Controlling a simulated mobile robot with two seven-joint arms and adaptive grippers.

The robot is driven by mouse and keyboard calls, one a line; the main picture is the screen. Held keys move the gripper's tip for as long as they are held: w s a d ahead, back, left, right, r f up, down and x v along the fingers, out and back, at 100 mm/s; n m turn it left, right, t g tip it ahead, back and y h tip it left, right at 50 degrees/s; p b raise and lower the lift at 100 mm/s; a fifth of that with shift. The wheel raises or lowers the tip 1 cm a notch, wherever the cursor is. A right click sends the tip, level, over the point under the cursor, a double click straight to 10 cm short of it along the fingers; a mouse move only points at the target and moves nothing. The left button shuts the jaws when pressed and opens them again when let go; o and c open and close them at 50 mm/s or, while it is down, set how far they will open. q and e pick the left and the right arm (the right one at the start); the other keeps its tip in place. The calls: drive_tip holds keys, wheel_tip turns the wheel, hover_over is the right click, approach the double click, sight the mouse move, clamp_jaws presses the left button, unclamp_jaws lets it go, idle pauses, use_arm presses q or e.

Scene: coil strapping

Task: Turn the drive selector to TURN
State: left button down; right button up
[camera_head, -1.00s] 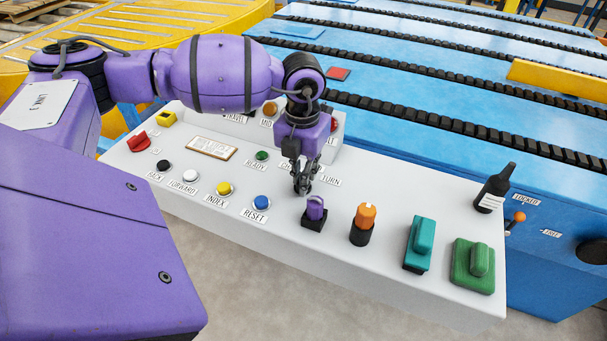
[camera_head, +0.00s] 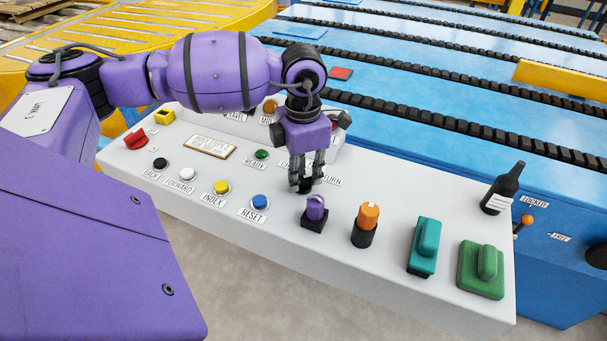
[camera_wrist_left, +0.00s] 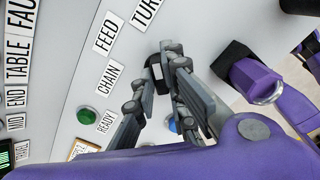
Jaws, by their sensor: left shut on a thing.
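My left gripper (camera_head: 306,183) points down onto the light grey console, its two fingers shut on the small dark drive selector knob (camera_wrist_left: 156,70). The fingers hide much of the knob, and I cannot tell for sure which label it points at. In the left wrist view the gripper (camera_wrist_left: 153,73) has one finger on either side of the knob. The TURN label (camera_wrist_left: 144,12), the FEED label (camera_wrist_left: 108,32) and the CHAIN label (camera_wrist_left: 108,78) lie in an arc beside it. The TURN label also shows in the head view (camera_head: 332,180). My right gripper is not in view.
A purple knob (camera_head: 315,208), an orange knob (camera_head: 368,216), a teal handle (camera_head: 426,240) and a green handle (camera_head: 485,264) stand to the right on the console. A blue RESET button (camera_head: 260,202) is close on the left.

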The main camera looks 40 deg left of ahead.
sight(302, 177)
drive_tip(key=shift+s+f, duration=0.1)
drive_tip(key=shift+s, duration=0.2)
use_arm(q)
drive_tip(key=c, duration=1.8)
unclamp_jaws()
drive_tip(key=shift+r, duration=0.1)
wheel_tip(302, 177, up, 12)
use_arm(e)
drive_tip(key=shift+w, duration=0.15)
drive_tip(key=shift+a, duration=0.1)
